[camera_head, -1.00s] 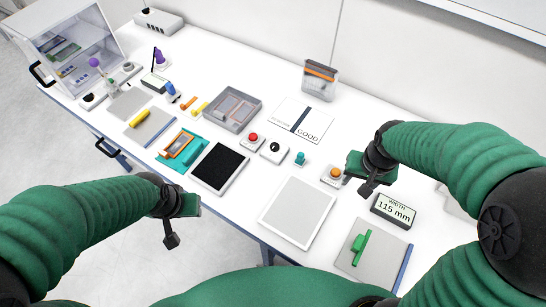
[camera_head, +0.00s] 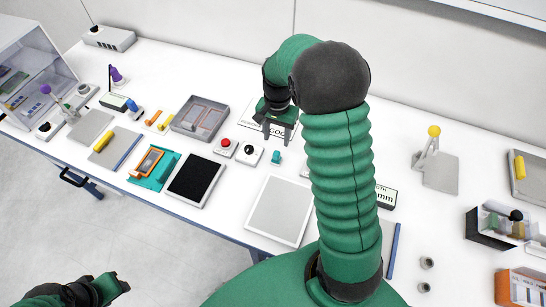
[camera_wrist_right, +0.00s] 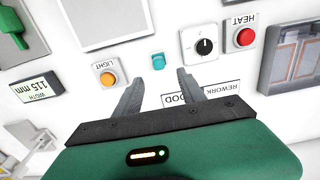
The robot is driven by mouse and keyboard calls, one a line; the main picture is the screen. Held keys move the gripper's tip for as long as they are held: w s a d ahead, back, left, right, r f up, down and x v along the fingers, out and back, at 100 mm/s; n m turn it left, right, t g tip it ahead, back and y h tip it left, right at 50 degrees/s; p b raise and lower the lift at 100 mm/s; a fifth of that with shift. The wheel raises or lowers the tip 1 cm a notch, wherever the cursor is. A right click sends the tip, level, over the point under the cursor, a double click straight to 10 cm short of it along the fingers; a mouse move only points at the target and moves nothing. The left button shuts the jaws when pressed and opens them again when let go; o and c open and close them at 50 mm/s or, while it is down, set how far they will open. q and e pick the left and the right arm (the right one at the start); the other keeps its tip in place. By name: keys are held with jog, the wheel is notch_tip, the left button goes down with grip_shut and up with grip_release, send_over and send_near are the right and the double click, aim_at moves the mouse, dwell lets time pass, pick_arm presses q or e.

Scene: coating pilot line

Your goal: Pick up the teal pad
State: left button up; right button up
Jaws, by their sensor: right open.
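A small teal piece (camera_head: 276,157) stands on the white table, right of the black-knob box. In the right wrist view the teal piece (camera_wrist_right: 158,60) lies just beyond the fingertips, roughly centred between them. My right gripper (camera_head: 276,134) is open and empty, pointing down above the GOOD/REWORK card, behind the teal piece; it also shows in the wrist view (camera_wrist_right: 160,77). A flat teal mat (camera_head: 145,180) lies further left under an orange frame. My left gripper (camera_head: 115,285) is at the bottom left, off the table; its jaws are unclear.
The red button box (camera_head: 226,146) and black-knob box (camera_head: 249,153) stand left of the teal piece. The orange LIGHT button (camera_wrist_right: 107,78) is on its other side. A grey plate (camera_head: 279,211) lies in front. A grey tray (camera_head: 200,118) is back left.

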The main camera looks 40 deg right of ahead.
aim_at(277, 152)
jog(key=f, duration=0.4)
jog(key=f+p, duration=0.1)
jog(key=f, duration=0.3)
jog(key=shift+s+a+f, duration=0.15)
jog(key=shift+s, duration=0.05)
jog(key=shift+w+f, duration=0.15)
jog(key=shift+f, duration=0.35)
grip_shut()
